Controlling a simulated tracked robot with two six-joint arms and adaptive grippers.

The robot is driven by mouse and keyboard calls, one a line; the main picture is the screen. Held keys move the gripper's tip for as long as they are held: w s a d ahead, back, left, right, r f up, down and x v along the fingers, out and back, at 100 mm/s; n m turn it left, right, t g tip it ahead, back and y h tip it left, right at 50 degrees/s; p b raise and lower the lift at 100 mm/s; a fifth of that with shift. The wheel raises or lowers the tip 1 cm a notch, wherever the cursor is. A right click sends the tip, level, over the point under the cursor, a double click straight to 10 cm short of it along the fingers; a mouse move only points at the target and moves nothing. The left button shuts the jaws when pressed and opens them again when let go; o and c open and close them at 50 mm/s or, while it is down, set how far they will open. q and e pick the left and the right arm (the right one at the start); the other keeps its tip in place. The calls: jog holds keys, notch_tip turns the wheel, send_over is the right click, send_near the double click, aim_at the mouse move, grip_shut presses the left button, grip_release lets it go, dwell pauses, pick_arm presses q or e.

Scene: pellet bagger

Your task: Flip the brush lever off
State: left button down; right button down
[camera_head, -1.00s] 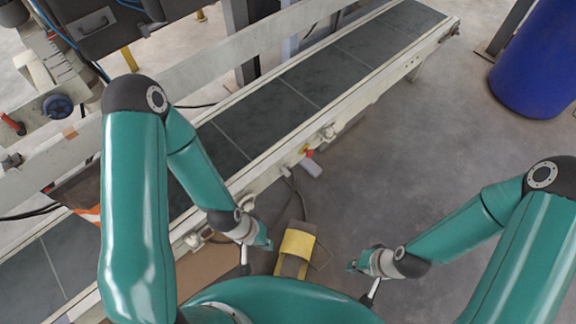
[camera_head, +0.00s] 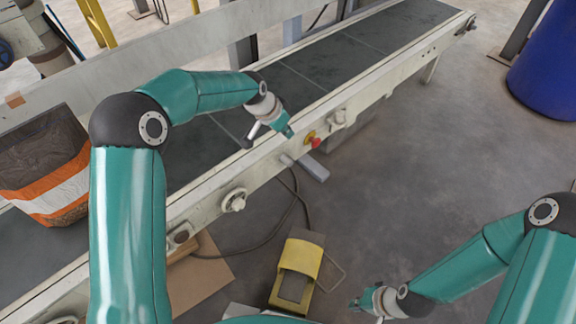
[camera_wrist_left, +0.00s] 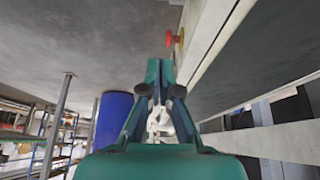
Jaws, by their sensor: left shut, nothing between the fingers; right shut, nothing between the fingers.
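I cannot make out a brush lever in either view. My left gripper (camera_head: 289,132) is shut and empty, over the near rail of the conveyor (camera_head: 385,83), just left of a red stop button (camera_head: 315,142) on a yellow mount. In the left wrist view the shut fingertips (camera_wrist_left: 160,68) point along the rail, and the red button (camera_wrist_left: 169,39) shows just beyond them; I see no contact. My right gripper (camera_head: 354,304) is shut and empty, low over the floor at the bottom right.
A brown, orange and white bag (camera_head: 50,180) stands on the belt at left. A yellow foot pedal (camera_head: 300,258) with a cable sits on the floor. A blue barrel (camera_head: 548,70) stands at upper right. The floor right of the conveyor is mostly clear.

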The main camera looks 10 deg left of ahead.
pick_arm(q)
jog(key=shift+w+r, duration=0.25)
jog(key=b, duration=0.3)
send_over(291, 164)
jog(key=w, duration=0.5)
notch_tip(291, 164, down, 9)
jog(key=s+f, duration=0.1)
jog(key=s+f+b, duration=0.1)
jog(key=shift+s+a+f, duration=0.3)
jog(key=shift+a, duration=0.1)
